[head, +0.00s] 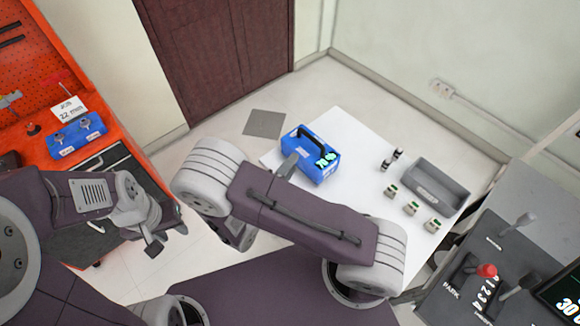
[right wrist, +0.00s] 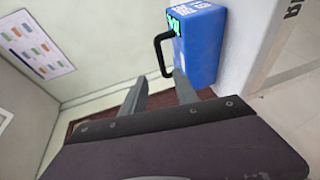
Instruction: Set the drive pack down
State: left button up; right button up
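The drive pack (head: 318,163) is a blue box with a black top handle and a lit cyan display. It stands on the white table (head: 345,190) near its left corner. In the right wrist view the drive pack (right wrist: 203,50) is at the upper right, its handle towards the fingers. My right gripper (right wrist: 158,85) is open, with nothing between its fingers. The fingertips are close to the pack and its handle; whether one touches is unclear. In the head view my right arm hides most of this gripper (head: 287,166). My left gripper (head: 165,238) is at the left, away from the pack; its opening is unclear.
A grey tray (head: 437,185), two small dark cylinders and several small pale blocks are on the table's right side. An orange workbench (head: 40,150) with a blue labelled unit (head: 77,137) is at the left. A control console (head: 490,265) stands at lower right. A grey floor square (head: 264,124) lies behind.

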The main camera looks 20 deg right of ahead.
jog(key=s+d+m+g+y, duration=0.4)
jog(key=s+d+m+g, duration=0.3)
jog(key=s+g, duration=0.6)
jog(key=w+a+r+m+t+y, duration=0.1)
jog(key=w+a+r+t+y, duration=0.1)
jog(key=y, duration=0.6)
jog(key=w+a+t, duration=0.1)
jog(key=a, duration=0.1)
jog(key=shift+w+a+t, duration=0.3)
jog(key=shift+t, duration=0.1)
